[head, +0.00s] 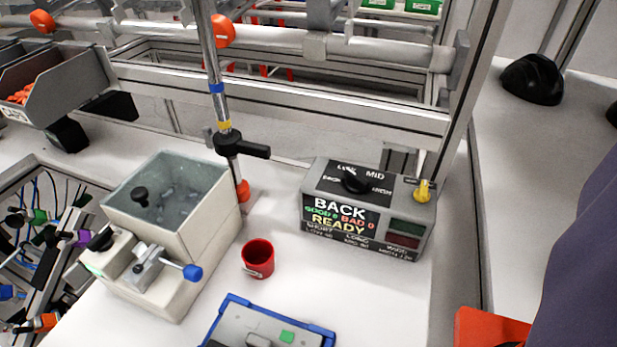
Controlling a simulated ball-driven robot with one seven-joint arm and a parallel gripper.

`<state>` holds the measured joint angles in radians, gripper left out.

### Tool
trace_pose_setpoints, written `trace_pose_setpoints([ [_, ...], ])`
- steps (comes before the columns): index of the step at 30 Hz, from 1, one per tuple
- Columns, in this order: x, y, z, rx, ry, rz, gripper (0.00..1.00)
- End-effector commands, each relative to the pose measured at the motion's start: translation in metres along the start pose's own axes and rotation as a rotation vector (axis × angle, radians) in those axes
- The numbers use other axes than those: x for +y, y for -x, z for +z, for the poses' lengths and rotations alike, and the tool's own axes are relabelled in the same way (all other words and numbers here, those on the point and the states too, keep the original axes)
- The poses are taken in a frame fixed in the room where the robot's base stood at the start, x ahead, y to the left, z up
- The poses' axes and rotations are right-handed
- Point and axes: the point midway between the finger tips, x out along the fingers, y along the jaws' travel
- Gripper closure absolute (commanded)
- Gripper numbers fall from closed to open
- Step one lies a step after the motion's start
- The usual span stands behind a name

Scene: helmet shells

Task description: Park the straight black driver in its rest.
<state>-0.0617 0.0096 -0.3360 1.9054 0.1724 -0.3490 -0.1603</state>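I cannot make out a straight black driver for certain in the head view. A black part with a handle-like arm (243,146) sits on an upright metal pole (212,85) with blue, yellow and orange bands; it looks like a clamp or lever. No rest for a driver can be told for certain. A small red cup (258,259) stands on the white table. My gripper does not show.
A grey control box (367,212) reading READY stands right of centre. A clear-topped box (168,217) with a blue-knobbed clamp is at left. A blue-edged tray (318,329) is at the bottom. A red object (488,328) and a dark blue-grey shape (585,255) fill the lower right.

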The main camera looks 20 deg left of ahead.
Motion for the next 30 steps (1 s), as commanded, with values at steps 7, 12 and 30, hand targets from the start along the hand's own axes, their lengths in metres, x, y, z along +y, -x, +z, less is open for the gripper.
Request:
trace_pose_setpoints([
  [7, -0.0001, 0.0000, -0.0009, 0.000, 0.000, 0.000, 1.00],
  [12, -0.0006, 0.0002, -0.0004, 0.000, 0.001, -0.001, 1.00],
  [30, -0.0007, 0.0002, 0.0003, -0.002, 0.000, -0.001, 0.00],
])
